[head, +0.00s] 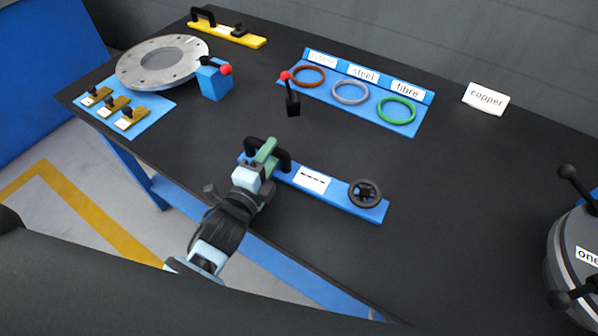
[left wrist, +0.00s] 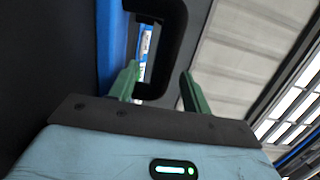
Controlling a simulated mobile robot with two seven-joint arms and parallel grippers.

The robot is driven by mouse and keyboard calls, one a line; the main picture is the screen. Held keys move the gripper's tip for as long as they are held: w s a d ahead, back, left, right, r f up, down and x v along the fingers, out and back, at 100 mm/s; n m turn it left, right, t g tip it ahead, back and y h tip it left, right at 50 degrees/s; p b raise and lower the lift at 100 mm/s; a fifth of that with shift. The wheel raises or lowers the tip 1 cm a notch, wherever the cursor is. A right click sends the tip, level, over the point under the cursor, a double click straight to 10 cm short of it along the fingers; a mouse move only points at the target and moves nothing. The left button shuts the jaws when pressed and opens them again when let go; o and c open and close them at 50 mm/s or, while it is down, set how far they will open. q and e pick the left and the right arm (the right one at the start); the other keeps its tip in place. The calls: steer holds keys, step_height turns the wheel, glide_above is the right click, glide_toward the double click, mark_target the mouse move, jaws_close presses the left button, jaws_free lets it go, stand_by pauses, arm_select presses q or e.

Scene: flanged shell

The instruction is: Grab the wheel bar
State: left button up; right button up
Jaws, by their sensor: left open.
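The wheel bar (head: 340,197) is a blue bar lying near the front edge of the dark table in the head view. It carries a black handle (head: 283,160) at its left end, a white label in the middle and a black wheel (head: 366,192) at its right end. My left gripper (head: 267,152) is at the handle with its jaws open. In the left wrist view the black handle (left wrist: 178,40) rises between and beyond the two green fingers (left wrist: 160,85), which stand apart. Part of the handle is hidden behind the gripper in the head view. My right gripper is not in view.
Behind stand a blue tray (head: 350,113) with three rings, a red-knobbed lever (head: 292,100), a blue block (head: 214,82), a grey flange (head: 163,63) and a yellow bar (head: 226,33). A grey drum (head: 575,255) stands at right.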

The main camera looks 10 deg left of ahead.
arm_select(q)
steer(key=w, duration=0.4)
steer(key=shift+d+r, duration=0.1)
steer(key=shift+d, duration=0.2)
steer(key=shift+c, duration=0.2)
jaws_close()
steer(key=shift+r, duration=0.2)
